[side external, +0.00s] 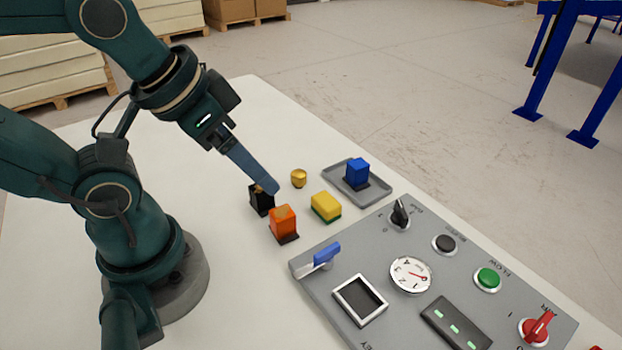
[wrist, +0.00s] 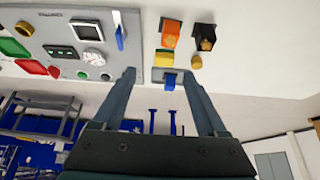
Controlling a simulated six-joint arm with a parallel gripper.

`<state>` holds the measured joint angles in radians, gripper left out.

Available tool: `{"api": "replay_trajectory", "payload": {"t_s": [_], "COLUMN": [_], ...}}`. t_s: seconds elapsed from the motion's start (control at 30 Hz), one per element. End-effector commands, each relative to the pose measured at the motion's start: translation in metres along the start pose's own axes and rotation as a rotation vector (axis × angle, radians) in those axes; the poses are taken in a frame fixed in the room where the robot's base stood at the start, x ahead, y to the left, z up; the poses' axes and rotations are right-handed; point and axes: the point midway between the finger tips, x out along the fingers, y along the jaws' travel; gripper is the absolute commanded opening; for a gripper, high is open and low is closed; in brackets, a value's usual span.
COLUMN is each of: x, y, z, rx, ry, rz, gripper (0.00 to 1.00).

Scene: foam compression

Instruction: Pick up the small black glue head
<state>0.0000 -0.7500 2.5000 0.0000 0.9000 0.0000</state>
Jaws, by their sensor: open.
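The small black glue head (side external: 259,204) stands on the white table in the side external view, a dark block with a brass-coloured part at its top. My gripper (side external: 269,188) has its fingertips close above and in front of it, partly hiding it. In the wrist view the black glue head (wrist: 204,31) is near the top, right of an orange block (wrist: 170,29). There my gripper (wrist: 157,72) shows two spread fingers with nothing held between them. I cannot tell whether a finger touches the glue head.
The orange block (side external: 283,222) stands close beside the black one. A yellow-green block (side external: 326,206), a brass piece (side external: 299,178) and a grey tray (side external: 378,194) with a blue block (side external: 357,171) are nearby. A grey control panel (side external: 452,268) lies at right.

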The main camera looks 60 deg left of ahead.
Motion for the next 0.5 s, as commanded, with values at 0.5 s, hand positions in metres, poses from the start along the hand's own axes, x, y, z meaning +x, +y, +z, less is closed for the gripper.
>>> {"api": "replay_trajectory", "payload": {"t_s": [0.5], "x": [0.033], "y": [-0.028], "z": [-0.031], "rx": [0.147], "ry": [-0.131], "rz": [-0.042], "gripper": [0.75]}}
